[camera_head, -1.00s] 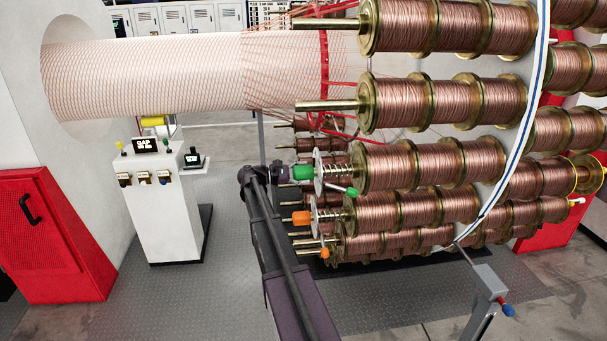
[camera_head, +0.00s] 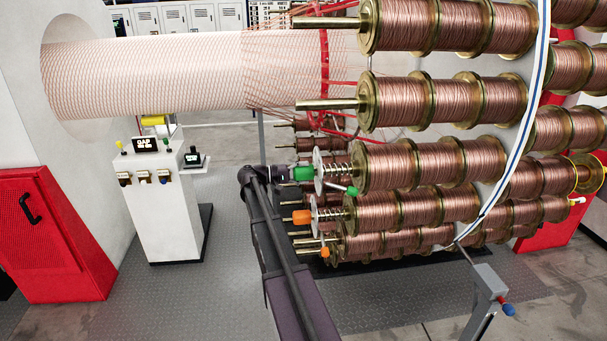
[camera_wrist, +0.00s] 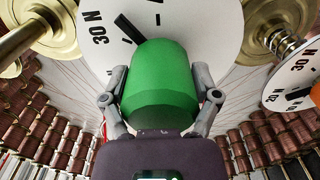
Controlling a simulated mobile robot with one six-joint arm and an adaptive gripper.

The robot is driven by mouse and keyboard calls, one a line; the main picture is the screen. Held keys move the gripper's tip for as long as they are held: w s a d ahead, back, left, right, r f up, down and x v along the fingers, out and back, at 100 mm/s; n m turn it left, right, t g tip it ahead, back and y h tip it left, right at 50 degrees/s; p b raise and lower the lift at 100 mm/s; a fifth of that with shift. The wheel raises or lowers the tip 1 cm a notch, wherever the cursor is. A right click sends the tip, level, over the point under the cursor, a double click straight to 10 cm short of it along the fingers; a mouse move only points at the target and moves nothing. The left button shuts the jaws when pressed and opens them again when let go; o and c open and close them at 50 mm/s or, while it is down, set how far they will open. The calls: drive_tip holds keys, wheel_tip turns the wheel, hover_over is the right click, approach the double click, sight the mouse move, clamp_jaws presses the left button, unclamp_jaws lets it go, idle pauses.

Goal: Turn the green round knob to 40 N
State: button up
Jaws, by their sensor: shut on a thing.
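The green round knob (camera_wrist: 160,75) fills the middle of the wrist view, in front of a white dial plate (camera_wrist: 185,18). My gripper (camera_wrist: 160,95) is shut on it, one grey finger on each side. The dial shows "30 N" at upper left. A thick black pointer (camera_wrist: 128,28) sticks out from behind the knob toward the upper left, just right of that label. No 40 N label shows; the knob hides part of the dial. In the head view the green knob (camera_head: 304,173) sits at the end of a spool axle, with my gripper (camera_head: 280,173) at its left.
A second dial (camera_wrist: 298,75), also marked 30 N, stands at the right in the wrist view. An orange knob (camera_head: 301,217) sits below the green one in the head view. Brass-ended copper spools (camera_head: 445,164) crowd the right.

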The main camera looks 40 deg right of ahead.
drive_tip(key=m, duration=0.6)
drive_tip(key=shift+w+d+m, duration=0.1)
drive_tip(key=shift+m, duration=0.3)
drive_tip(key=o, duration=1)
drive_tip(key=shift+f, duration=0.1)
drive_tip(key=shift+c, duration=0.2)
drive_tip(key=v, duration=1.2)
